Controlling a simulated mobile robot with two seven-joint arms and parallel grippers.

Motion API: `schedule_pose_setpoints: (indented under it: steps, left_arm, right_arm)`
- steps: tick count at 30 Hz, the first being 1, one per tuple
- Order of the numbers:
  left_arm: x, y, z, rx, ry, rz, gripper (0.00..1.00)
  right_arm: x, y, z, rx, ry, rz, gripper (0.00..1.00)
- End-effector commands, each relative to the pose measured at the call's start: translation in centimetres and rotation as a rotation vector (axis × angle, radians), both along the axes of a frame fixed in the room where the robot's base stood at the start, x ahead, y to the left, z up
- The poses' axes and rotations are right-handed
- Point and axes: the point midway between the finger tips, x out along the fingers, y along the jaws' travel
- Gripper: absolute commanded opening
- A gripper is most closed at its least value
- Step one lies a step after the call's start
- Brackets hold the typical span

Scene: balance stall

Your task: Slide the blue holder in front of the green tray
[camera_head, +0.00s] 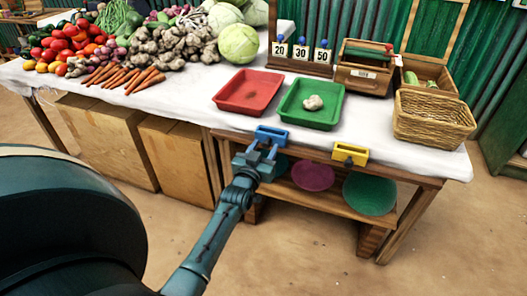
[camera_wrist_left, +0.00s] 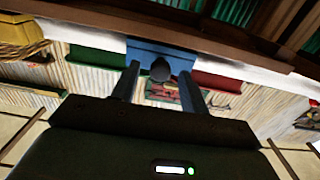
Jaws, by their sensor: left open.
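The blue holder (camera_head: 271,133) sits at the front edge of the white-covered table, in front of the gap between the red tray (camera_head: 248,92) and the green tray (camera_head: 339,114). The green tray holds a pale, knobbly root (camera_head: 313,102). My left gripper (camera_head: 262,153) is open, just in front of the blue holder. In the left wrist view the fingers (camera_wrist_left: 158,72) point at the blue holder (camera_wrist_left: 160,56), apart from each other; whether they touch it I cannot tell. My right gripper is not in view.
A yellow holder (camera_head: 350,153) sits right of the blue one on the front edge. A wicker basket (camera_head: 433,118) stands at the right end. Number cards (camera_head: 301,53) and a wooden box (camera_head: 364,68) stand behind the trays. Vegetables are heaped at left. Bowls lie on the shelf below.

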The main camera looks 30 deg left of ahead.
Motion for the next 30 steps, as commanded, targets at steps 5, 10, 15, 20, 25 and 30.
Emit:
schedule_pose_setpoints:
  steps: [5,10,15,20,25,30]
  left_arm:
    - [-0.03,0.00,0.01,0.001,0.000,0.000,0.39]
    - [-0.04,0.00,0.01,0.001,0.000,0.000,0.25]
    - [-0.05,0.00,0.00,0.001,0.000,0.000,0.11]
    - [-0.06,0.00,-0.01,0.001,0.000,0.000,0.00]
    - [-0.06,0.00,-0.01,0.001,0.000,0.000,0.00]
    - [-0.06,-0.01,-0.01,0.000,0.000,0.000,0.00]
  right_arm:
    - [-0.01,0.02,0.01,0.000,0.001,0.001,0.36]
    - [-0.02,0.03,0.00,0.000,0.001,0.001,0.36]
    - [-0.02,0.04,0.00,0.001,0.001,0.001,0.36]
    - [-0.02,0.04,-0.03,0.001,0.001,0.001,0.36]
    - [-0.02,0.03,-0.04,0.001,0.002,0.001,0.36]
    - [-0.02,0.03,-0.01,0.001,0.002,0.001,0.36]
